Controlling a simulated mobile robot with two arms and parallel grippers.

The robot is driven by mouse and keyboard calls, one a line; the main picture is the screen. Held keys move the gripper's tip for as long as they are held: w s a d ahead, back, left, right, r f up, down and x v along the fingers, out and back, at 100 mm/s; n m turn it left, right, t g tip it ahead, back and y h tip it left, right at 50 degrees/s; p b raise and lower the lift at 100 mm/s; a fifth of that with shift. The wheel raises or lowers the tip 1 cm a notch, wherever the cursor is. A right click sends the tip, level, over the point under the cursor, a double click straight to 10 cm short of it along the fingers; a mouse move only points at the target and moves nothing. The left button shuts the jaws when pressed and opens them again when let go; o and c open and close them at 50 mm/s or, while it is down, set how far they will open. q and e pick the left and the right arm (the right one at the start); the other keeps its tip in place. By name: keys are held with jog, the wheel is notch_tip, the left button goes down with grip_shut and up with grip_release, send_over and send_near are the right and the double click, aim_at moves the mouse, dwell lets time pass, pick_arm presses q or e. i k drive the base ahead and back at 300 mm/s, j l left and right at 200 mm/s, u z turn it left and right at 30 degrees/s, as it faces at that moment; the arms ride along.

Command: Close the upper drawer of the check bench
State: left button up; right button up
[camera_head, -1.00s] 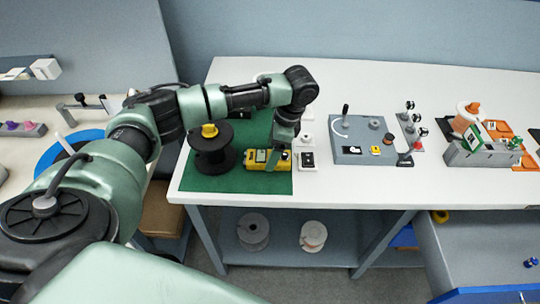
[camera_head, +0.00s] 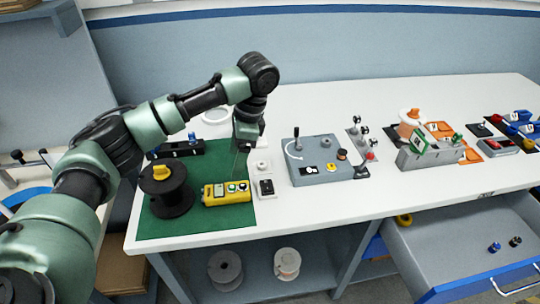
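The check bench (camera_head: 330,225) has an open drawer (camera_head: 440,250) under its right side, pulled out toward me. Its blue front (camera_head: 490,283) carries a light handle and is partly cut off by the picture's lower right edge. A yellow ring, a blue knob and a dark knob lie inside. My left gripper (camera_head: 240,148) points down above the back right of the green mat, just behind the yellow tester (camera_head: 227,192). Its fingers are too small and dark to tell whether they are open. My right gripper is not in view.
A black spool (camera_head: 166,190) stands on the green mat (camera_head: 195,222). A grey control box (camera_head: 320,172) and a grey fixture with an orange-white spool (camera_head: 430,152) stand farther right on the bench. The bench top's front strip is clear.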

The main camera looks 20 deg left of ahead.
aim_at(443, 255)
jog(key=z, duration=1.3)
